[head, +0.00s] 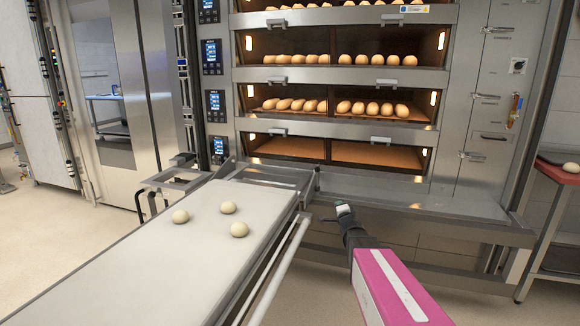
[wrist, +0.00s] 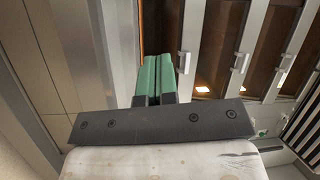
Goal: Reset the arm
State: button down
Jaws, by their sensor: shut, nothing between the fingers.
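My gripper (head: 343,210) is at the end of my pink and white arm, in the lower right of the head view. It is in front of the oven's lower ledge and right of the loading table. In the wrist view its green fingers (wrist: 154,78) are together, with nothing between them. It touches nothing that I can see.
The deck oven (head: 340,131) holds rows of loaves on its upper decks; its lowest deck is empty. The loading table (head: 130,255) has three dough balls (head: 228,207) near its far end and a metal rail (head: 275,275) along its right side. A red-topped stand (head: 560,172) is at the right edge.

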jog(key=s+d+f+n+g+h, duration=0.1)
jog(key=s+f+n+g+h, duration=0.2)
jog(key=s+f+n+g, duration=0.55)
jog(key=s+a+f+n+g, duration=0.1)
jog(key=s+g, duration=0.4)
jog(key=s, duration=0.6)
jog(key=s+a+f+n+g+y, duration=0.1)
jog(key=s+f+n+g, duration=0.3)
jog(key=s, duration=0.6)
jog(key=shift+s+a+f+g, duration=0.4)
jog(key=shift+a+f+g, duration=0.25)
jog(key=shift+a+f, duration=0.05)
